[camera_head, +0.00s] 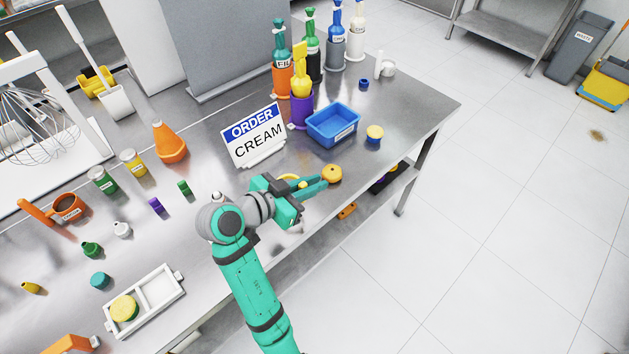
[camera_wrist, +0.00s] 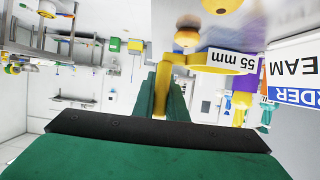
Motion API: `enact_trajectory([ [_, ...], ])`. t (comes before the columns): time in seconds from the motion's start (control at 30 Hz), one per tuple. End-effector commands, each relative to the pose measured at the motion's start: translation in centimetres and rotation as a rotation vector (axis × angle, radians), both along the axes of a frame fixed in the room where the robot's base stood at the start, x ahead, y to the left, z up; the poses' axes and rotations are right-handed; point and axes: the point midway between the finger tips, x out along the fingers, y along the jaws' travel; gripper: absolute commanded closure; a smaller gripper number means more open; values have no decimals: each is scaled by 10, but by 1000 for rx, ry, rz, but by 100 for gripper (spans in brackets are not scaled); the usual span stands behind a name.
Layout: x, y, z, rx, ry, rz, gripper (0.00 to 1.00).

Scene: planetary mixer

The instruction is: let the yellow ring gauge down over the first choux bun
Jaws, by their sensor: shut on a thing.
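My gripper (camera_head: 316,185) is shut on the yellow ring gauge, over the table's front edge. A golden choux bun (camera_head: 332,173) sits just beyond the fingertips. It also shows in the wrist view (camera_wrist: 186,38), apart from the ring. The ring is not around the bun.
The ORDER CREAM sign (camera_head: 255,137) stands to the left. Several piping bags are at the back. A white tray (camera_head: 165,292) holds a yellow-topped round piece.

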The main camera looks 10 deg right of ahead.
Motion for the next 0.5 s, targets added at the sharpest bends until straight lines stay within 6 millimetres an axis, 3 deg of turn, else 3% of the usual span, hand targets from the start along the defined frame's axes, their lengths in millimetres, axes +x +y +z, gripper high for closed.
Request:
enact_trajectory([
  [0.5, 0, -1, -27, 0, 1, -2, 100],
])
